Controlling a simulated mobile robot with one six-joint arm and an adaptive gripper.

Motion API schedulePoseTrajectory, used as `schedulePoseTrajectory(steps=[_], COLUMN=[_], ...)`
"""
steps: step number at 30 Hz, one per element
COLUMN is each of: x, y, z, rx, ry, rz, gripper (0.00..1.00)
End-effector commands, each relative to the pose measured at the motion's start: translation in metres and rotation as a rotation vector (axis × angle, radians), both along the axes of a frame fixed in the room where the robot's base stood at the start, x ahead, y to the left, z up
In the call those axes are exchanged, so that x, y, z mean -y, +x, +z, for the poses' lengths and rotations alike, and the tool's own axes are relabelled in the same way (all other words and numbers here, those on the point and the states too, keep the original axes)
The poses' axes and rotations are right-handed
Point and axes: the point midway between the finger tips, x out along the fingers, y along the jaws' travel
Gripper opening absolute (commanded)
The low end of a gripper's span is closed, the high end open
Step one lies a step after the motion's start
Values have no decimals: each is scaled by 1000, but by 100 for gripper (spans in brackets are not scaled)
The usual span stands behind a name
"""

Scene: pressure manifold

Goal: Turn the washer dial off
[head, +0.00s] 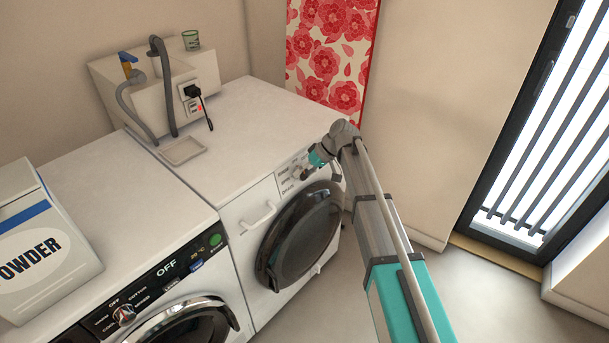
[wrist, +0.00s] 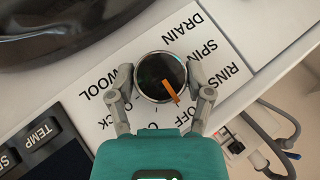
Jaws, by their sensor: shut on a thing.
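The washer dial (wrist: 150,68) is a round dark knob with a silver rim and an orange pointer. In the wrist view, the pointer slants down and slightly right, between a partly hidden lower label and the OFF label (wrist: 226,136). Labels DRAIN, SPIN, RINS and WOOL surround it, upside down or slanted. My gripper (wrist: 161,84) is shut on the dial, one finger on each side of its rim. In the head view my gripper (head: 304,174) is at the front panel of the far white washer (head: 238,205); the dial there is mostly hidden.
A nearer machine (head: 110,200) stands at left with its own knob (head: 123,315) and an OFF display. A powder box (head: 40,250) stands on it. Floor at right is clear.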

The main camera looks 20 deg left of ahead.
Motion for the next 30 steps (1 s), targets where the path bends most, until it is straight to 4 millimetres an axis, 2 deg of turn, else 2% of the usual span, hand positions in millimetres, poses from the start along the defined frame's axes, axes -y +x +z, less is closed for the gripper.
schedulePoseTrajectory(steps=[7,8,13,30], x=[-1,-1,-1,0], y=[-1,-1,-1,0], z=[1,1,1,0], rx=[-2,-2,0,2], ry=[2,2,2,0], rz=[3,3,2,0], gripper=[18,68,99,100])
